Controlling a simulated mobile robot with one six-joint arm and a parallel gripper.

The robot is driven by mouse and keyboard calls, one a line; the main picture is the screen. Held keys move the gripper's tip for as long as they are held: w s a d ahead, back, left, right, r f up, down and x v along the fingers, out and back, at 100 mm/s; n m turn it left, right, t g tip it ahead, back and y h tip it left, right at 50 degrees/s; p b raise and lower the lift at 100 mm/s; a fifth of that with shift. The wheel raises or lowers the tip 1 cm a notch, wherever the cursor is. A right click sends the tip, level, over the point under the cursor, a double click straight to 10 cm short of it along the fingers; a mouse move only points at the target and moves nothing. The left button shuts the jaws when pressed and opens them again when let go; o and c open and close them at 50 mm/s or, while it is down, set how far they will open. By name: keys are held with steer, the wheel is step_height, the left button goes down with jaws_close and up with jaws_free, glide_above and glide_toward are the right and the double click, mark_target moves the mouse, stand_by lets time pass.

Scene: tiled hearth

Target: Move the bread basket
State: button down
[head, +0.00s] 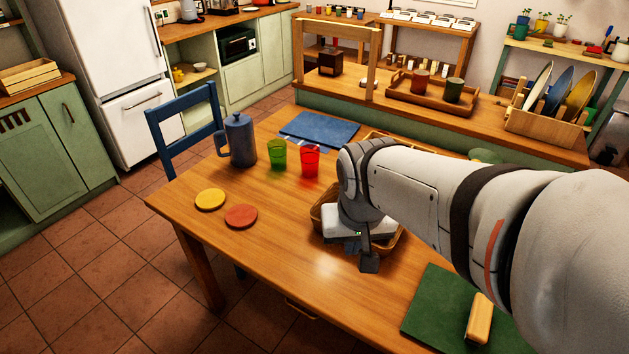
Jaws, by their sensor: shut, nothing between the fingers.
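A brown basket (317,213), which looks like the bread basket, sits on the wooden table (270,230), right of the middle of the table. My arm and gripper cover most of it, so I cannot see what it holds. Its left rim and front right side show around the gripper. My gripper (368,264) is shut and empty, with its dark fingers at the basket's front side. I cannot tell whether the fingers touch the basket.
A blue-grey jug (238,140), green cup (277,155) and red cup (310,160) stand behind left. Yellow (210,199) and orange (241,216) discs lie left. A blue mat (319,130) lies behind; a green board (440,310) lies front right. The table's front left is clear.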

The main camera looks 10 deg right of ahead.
mark_target(344, 256)
steer(key=w+d+f+m+b, duration=0.1)
steer(key=w+f+m+b, duration=0.1)
steer(key=w+f, duration=0.3)
steer(key=w+d+f+m+h+b, duration=0.1)
steer(key=w+f+b, duration=0.3)
steer(key=f, duration=0.7)
steer(key=w+d+f+m+h+b, duration=0.1)
steer(key=w+d+f+m+b, duration=0.1)
steer(key=w+f, duration=0.4)
steer(key=shift+w+f+m+b, duration=0.15)
steer(key=shift+f+m+b, duration=0.1)
steer(key=shift+f+m, duration=0.4)
steer(key=shift+w+f+m+b, duration=0.1)
steer(key=shift+f+m+b, duration=0.15)
steer(key=shift+f+m, duration=0.35)
steer(key=shift+w+d+r+p, duration=0.15)
steer(key=shift+w+d+p, duration=0.3)
steer(key=shift+w+d, duration=0.8)
steer(key=shift+w, duration=0.15)
